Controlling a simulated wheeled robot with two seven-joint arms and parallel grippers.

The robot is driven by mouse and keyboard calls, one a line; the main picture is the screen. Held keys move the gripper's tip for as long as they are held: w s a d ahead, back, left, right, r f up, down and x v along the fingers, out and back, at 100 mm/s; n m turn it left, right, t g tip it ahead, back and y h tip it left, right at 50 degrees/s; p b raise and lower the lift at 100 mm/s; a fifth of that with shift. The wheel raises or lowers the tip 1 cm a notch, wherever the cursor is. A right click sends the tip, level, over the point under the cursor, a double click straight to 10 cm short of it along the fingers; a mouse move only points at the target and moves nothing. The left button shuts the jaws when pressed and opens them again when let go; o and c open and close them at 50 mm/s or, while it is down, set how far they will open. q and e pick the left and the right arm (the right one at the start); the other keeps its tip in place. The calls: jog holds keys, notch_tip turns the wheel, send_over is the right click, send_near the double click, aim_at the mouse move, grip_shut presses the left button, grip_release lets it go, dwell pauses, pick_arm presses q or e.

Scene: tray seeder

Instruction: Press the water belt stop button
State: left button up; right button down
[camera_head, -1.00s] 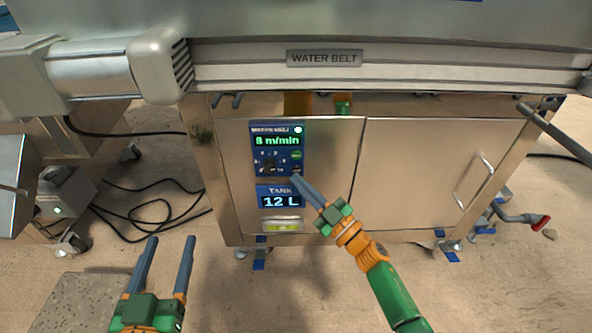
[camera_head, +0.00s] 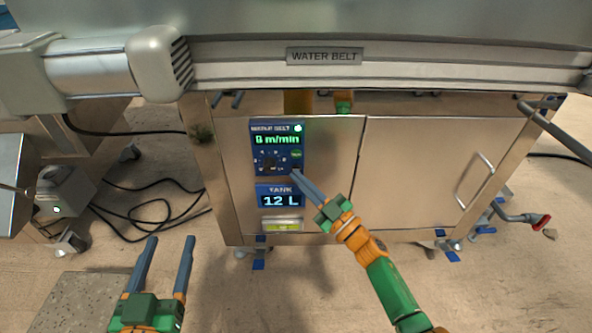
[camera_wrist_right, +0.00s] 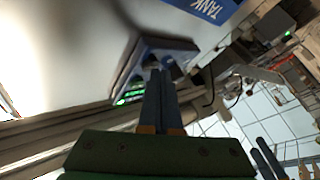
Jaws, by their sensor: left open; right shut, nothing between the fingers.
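The blue water belt panel (camera_head: 256,150) is on the left of the steel cabinet front. Its display (camera_head: 277,140) reads about 8 m/min in green, and a green lamp (camera_head: 298,128) is lit at its top right. A dial (camera_head: 270,161) sits lower left and a green button (camera_head: 296,154) at the right. My right gripper (camera_head: 295,174) is shut and empty, its tips at the panel's lower right corner, covering what lies there; I cannot make out the stop button. In the right wrist view the tips (camera_wrist_right: 161,74) overlap the panel (camera_wrist_right: 134,70); contact is unclear. My left gripper (camera_head: 171,240) is open and empty, lower left.
Below the panel is a tank display (camera_head: 280,201) reading 12 L. A cabinet door with a handle (camera_head: 474,180) is to the right. The belt's steel edge (camera_head: 430,75) overhangs above. Cables (camera_head: 150,205) lie on the floor at left.

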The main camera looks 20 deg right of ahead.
jog(key=shift+w, duration=0.1)
dwell(0.5)
jog(key=shift+r, duration=0.1)
jog(key=shift+s+a+p, duration=0.1)
jog(key=shift+s+p, duration=0.3)
jog(key=shift+s, duration=0.05)
jog(key=s+a+p, duration=0.1)
jog(key=s+p, duration=0.2)
jog(key=s, duration=0.2)
jog(key=shift+s+a, duration=0.35)
jog(key=shift+s, duration=0.05)
